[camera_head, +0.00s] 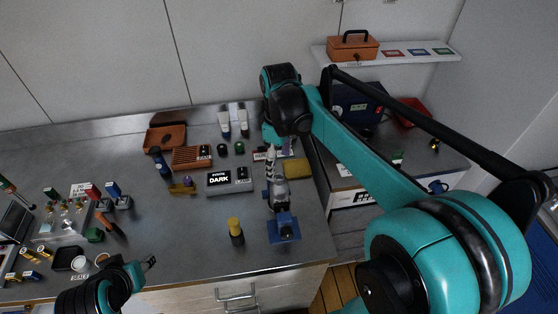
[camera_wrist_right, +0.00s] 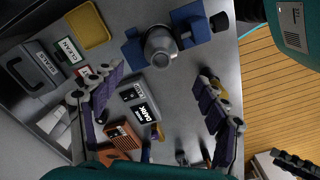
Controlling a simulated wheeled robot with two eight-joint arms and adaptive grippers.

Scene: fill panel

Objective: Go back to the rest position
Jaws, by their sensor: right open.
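My right gripper (camera_head: 271,172) hangs down over the right part of the grey bench (camera_head: 190,245), below my teal forearm. My left gripper (camera_head: 146,265) is low at the left, over the bench's front edge. Its fingertips are small and partly turned away, so its opening is unclear.
A "DARK" panel box (camera_head: 229,181) and a yellow tray (camera_head: 297,173) lie near the right gripper. A yellow-capped black cylinder (camera_head: 236,232) stands at the front. A shelf (camera_head: 400,55) is at the back right. Clutter fills the bench's left; its front middle is mostly clear.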

